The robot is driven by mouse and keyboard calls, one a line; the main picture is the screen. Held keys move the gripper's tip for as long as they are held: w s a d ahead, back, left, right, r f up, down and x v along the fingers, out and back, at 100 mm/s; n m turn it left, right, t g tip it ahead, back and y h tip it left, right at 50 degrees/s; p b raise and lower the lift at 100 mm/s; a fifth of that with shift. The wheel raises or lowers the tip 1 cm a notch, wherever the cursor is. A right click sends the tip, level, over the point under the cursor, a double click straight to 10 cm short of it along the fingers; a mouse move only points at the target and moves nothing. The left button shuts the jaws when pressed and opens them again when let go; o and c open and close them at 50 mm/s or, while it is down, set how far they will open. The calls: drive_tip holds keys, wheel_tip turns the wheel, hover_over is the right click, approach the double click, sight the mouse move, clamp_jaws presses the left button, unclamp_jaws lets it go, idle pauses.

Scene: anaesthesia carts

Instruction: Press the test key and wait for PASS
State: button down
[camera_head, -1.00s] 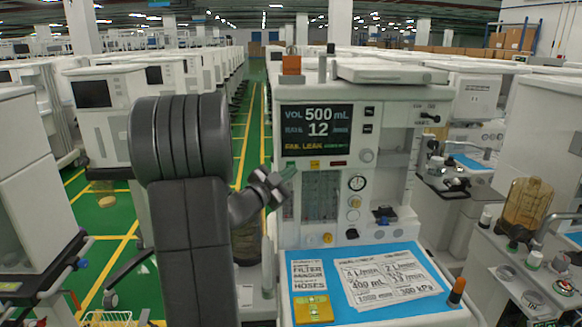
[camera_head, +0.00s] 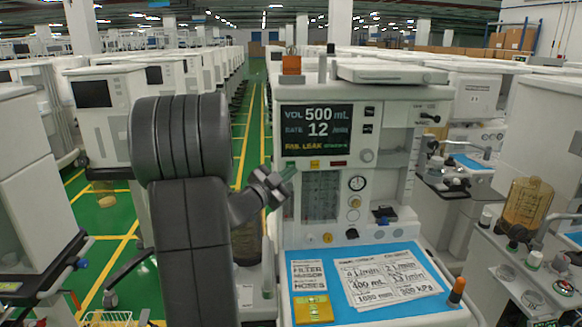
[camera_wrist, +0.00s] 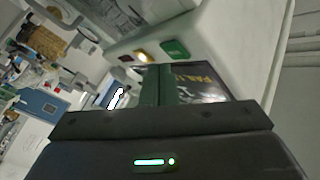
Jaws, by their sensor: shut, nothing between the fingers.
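The anaesthesia machine (camera_head: 393,140) stands in front of me. Its screen (camera_head: 316,130) reads VOL 500 mL, RATE 12 and, in yellow, FAIL LEAK, with small green text beside it that I cannot read. Below the screen are a yellow key (camera_head: 314,164) and a dark red key (camera_head: 338,163). In the wrist view a green key (camera_wrist: 175,48) shows beside the lit yellow one (camera_wrist: 142,57). I cannot read which is the test key. My gripper (camera_head: 290,170) is shut and empty near the panel's left edge. In the wrist view its fingertips (camera_wrist: 157,68) are close to the keys; contact cannot be told.
A blue mat (camera_head: 405,308) with printed cards and a yellow pad (camera_head: 313,309) covers the machine's worktop. An orange-capped bottle (camera_head: 456,291) stands at its right edge. Other carts crowd both sides; a green aisle (camera_head: 250,120) runs behind.

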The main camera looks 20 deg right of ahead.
drive_tip(key=shift+w+d, duration=0.1)
drive_tip(key=shift+w, duration=0.35)
drive_tip(key=shift+w+d, duration=0.1)
drive_tip(key=shift+w, duration=0.3)
idle(0.7)
idle(0.4)
drive_tip(key=shift+s+a+b, duration=0.2)
drive_tip(key=shift+s+b, duration=0.1)
drive_tip(key=shift+s, duration=0.55)
drive_tip(key=s, duration=0.2)
drive_tip(key=s+a+b, duration=0.1)
drive_tip(key=s, duration=0.1)
drive_tip(key=shift+s+a, duration=0.15)
drive_tip(key=shift+s, duration=0.25)
